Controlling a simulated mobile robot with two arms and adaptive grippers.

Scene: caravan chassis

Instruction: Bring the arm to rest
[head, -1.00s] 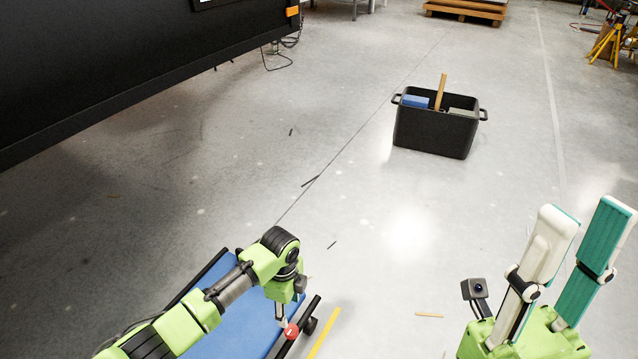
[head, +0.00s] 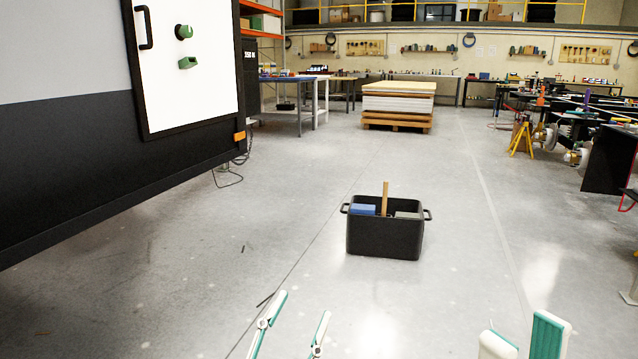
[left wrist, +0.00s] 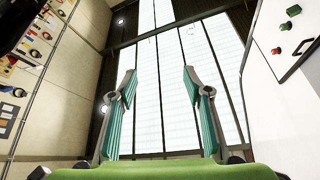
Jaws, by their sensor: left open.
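My left gripper (head: 300,305) shows at the bottom middle of the head view, with two white and teal fingers spread apart. The left wrist view shows the same gripper (left wrist: 157,78) open and empty, with its fingers towards the skylit ceiling. My right gripper (head: 524,328) shows only its fingertips at the bottom right of the head view. They stand apart with nothing seen between them. The arm links of both sides are out of the head view.
A black crate (head: 384,240) with a blue item and a wooden piece stands on the floor ahead. The caravan's dark side (head: 100,175) with a white door (head: 185,65) is at the left. A pallet stack (head: 398,104) stands further back. Floor around the crate is clear.

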